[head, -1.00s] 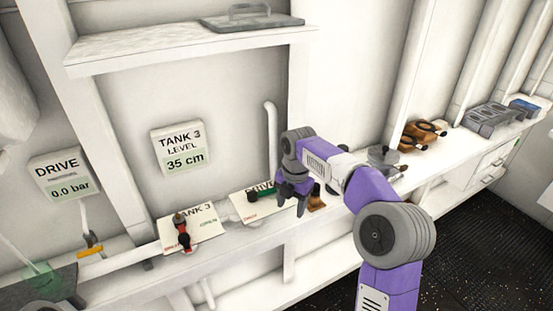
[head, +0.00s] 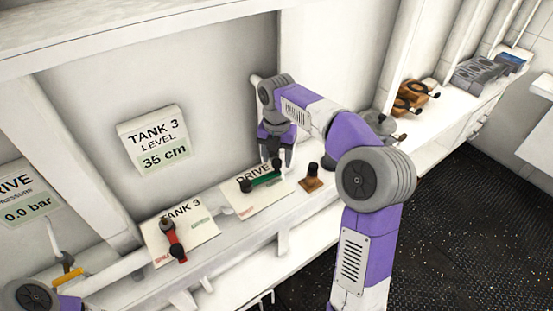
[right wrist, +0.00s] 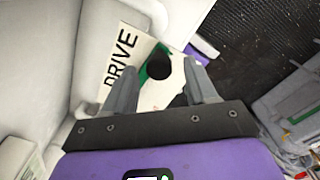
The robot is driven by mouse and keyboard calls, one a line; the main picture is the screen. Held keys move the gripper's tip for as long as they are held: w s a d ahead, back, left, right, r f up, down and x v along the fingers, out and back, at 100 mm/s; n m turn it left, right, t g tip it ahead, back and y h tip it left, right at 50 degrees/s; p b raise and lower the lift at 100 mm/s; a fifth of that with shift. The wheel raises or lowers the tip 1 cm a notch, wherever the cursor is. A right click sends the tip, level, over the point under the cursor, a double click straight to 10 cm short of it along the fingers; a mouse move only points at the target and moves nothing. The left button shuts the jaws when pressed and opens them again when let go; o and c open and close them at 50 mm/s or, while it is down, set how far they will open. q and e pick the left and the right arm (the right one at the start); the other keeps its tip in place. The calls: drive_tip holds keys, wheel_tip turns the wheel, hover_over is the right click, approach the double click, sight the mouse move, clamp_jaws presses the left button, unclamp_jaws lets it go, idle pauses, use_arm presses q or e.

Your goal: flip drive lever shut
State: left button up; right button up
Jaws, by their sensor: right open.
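The drive lever (head: 264,179) is a green bar with dark knobs at its ends, lying across the white DRIVE plate (head: 262,200) on the ledge. It points up and right in the head view. My right gripper (head: 277,158) is open, fingers pointing down, at the lever's right end. In the right wrist view, the black knob (right wrist: 158,66) shows between the two open fingers, with part of the green bar (right wrist: 146,72) beside it. I cannot tell whether the fingers touch it. My left gripper is out of view.
A red lever (head: 175,243) sits on the TANK 3 plate (head: 200,222) to the left. A brown block with a dark knob (head: 312,178) stands just right of the DRIVE plate. The drive gauge (head: 30,203) reads 0.0 bar; the tank gauge (head: 157,142) reads 35 cm.

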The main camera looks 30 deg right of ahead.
drive_tip(key=shift+f, duration=0.5)
drive_tip(key=shift+c, duration=0.5)
clamp_jaws()
